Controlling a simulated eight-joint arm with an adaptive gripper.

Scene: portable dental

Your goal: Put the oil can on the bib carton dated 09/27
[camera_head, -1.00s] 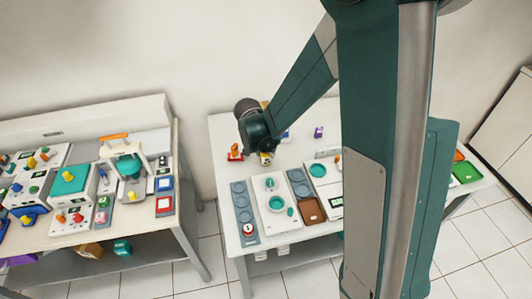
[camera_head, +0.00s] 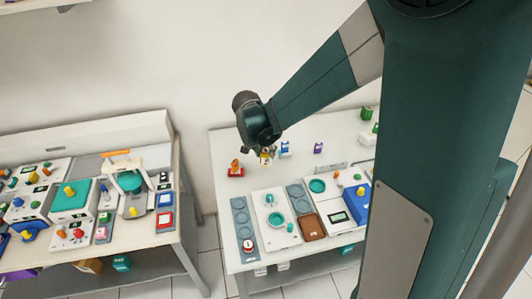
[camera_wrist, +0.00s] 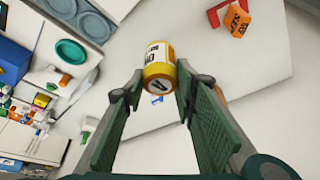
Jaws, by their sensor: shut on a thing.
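A yellow can with a white label, apparently the oil can (camera_wrist: 160,68), is held between the fingertips of my gripper (camera_wrist: 156,84) in the wrist view. My gripper is shut on the can's sides. In the head view my gripper (camera_head: 267,157) hangs over the back left of the right-hand table, with a bit of the yellow can showing. An orange carton on a red base (camera_head: 235,169) stands left of it. A blue-and-white item (camera_head: 285,149) and a purple-and-white item (camera_head: 318,148) stand to its right. I cannot read a 09/27 date on any of them.
The right-hand table (camera_head: 222,146) holds grey-blue trays (camera_head: 243,226), a white unit with a teal bowl (camera_head: 276,220), a brown tray (camera_head: 312,227) and a blue box (camera_head: 357,202). Its back left is mostly clear. A second crowded table stands left, across a gap. My arm hides the right side.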

